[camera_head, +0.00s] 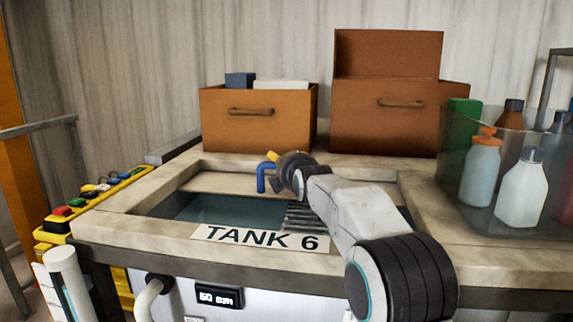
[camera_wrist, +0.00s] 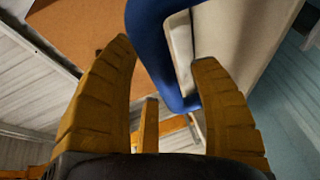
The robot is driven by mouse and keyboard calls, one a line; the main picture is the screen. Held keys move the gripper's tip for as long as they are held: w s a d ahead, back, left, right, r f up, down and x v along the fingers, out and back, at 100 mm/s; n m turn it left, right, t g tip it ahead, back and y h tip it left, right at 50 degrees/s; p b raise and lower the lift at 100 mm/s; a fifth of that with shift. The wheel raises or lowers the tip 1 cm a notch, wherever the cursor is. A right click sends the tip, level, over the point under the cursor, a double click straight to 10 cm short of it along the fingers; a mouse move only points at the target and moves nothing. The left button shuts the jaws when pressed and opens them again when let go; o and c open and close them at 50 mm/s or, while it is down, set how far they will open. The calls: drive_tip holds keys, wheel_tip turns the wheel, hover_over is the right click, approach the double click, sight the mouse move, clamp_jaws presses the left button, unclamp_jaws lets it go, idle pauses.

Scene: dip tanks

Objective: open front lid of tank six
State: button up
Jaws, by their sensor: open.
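The tank marked TANK 6 (camera_head: 260,237) is in the middle of the head view. Dark teal liquid shows in the front and left of its opening. A pale lid panel (camera_head: 222,183) lies across the back of the opening. A blue handle (camera_head: 262,180) stands at this panel. My gripper (camera_head: 272,157) is at the handle, with its yellow fingers open. In the wrist view the blue handle (camera_wrist: 152,50) passes between the two open fingers (camera_wrist: 166,55). I cannot tell whether either finger touches it. The pale panel (camera_wrist: 245,45) is beside it there. My arm hides the right part of the opening.
Two brown boxes with handles, one smaller (camera_head: 258,135) and one larger (camera_head: 385,125), stand behind the tank. A clear bin (camera_head: 500,215) with several bottles is at the right. A yellow button panel (camera_head: 95,200) is at the left.

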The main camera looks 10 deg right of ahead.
clamp_jaws()
idle(0.7)
